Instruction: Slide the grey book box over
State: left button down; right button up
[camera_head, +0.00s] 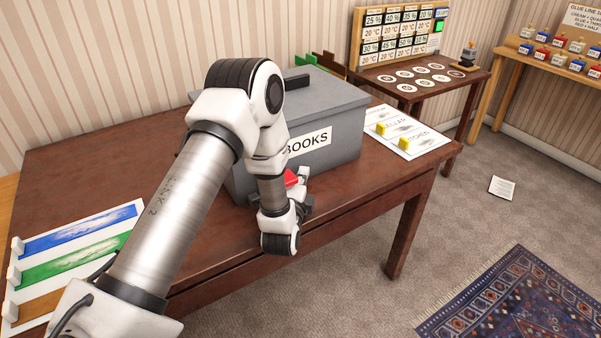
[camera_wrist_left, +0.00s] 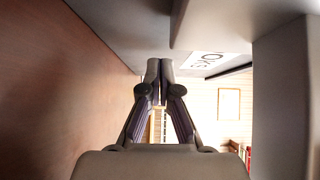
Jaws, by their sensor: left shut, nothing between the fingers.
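The grey book box (camera_head: 328,103), a lidded box with a white BOOKS label (camera_head: 308,142) on its front, stands on the brown wooden table (camera_head: 110,165). Its dark handle (camera_head: 297,83) shows on the lid. My left arm crosses in front of the box and hides its left part. My left gripper (camera_wrist_left: 160,66) is shut and empty, low over the table beside the box. In the left wrist view the grey box (camera_wrist_left: 122,22) fills the top, close to the fingertips. I cannot tell whether they touch it. My right gripper is not in view.
A white card with yellow blocks (camera_head: 405,130) lies right of the box. Painted strips in blue, green and brown (camera_head: 75,262) lie at the table's left end. A small red object (camera_head: 291,178) shows beside my wrist. The table's front edge runs close below my gripper.

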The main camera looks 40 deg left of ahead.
pick_arm(q)
jog(key=shift+w+a, duration=0.15)
jog(key=shift+a, duration=0.4)
jog(key=shift+d, duration=0.1)
jog(key=w+a+p, duration=0.1)
jog(key=a, duration=0.2)
jog(key=w+a+p, duration=0.1)
jog(key=a+p, duration=0.1)
jog(key=a, duration=0.1)
jog(key=w+a+p, duration=0.1)
jog(key=w+a, duration=0.1)
jog(key=a, duration=0.2)
jog(key=shift+r+p, duration=0.35)
jog(key=w+a, duration=0.1)
jog(key=a, duration=0.2)
jog(key=w+a, duration=0.1)
jog(key=a, duration=0.2)
jog(key=w+a, duration=0.2)
jog(key=a, duration=0.1)
jog(key=shift+a+f, duration=0.2)
jog(key=shift+f, duration=0.05)
jog(key=shift+d+f, duration=0.1)
